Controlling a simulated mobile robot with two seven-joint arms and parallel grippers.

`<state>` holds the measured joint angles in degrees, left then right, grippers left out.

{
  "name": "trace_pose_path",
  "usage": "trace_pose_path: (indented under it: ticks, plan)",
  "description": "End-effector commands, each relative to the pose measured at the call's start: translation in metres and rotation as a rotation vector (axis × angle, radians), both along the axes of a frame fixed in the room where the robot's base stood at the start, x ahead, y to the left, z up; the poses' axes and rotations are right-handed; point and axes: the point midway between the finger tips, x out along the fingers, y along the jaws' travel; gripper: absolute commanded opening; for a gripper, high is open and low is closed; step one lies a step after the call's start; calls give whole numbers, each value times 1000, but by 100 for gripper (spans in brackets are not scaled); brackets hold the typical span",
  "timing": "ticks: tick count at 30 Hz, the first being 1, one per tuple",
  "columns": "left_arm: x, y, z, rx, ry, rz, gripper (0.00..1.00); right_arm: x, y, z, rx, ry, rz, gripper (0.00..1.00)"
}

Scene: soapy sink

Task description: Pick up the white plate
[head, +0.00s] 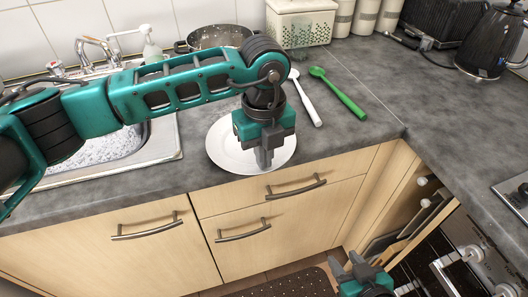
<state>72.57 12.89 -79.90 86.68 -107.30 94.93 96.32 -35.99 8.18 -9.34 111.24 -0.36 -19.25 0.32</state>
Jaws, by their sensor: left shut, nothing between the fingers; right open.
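The white plate (222,150) lies flat on the grey counter, right of the sink and near the front edge. My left gripper (264,160) is shut and points down over the right half of the plate, with nothing visible between its fingers. I cannot tell whether its tips touch the plate. The gripper and arm hide the plate's middle and part of its far rim. My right gripper (352,264) is open and empty, low in front of the cabinets and well below the plate.
A sink (110,150) with foam is at left. A white spoon (305,97) and green spoon (338,92) lie behind the plate at right. A pot (218,37), cream bin (300,22) and kettle (492,42) stand at the back. The counter right of the plate is clear.

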Motion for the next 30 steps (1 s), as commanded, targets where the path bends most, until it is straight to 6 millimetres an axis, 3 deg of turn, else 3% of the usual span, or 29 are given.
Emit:
trace_pose_path:
  ticks: [5,30]
  plan:
    - [0,0,-7,-1,-3,0,0,1,0,-9,-1,-1,1,43]
    - [-8,-4,-6,1,-2,0,0,2,0,-10,-2,-3,0,43]
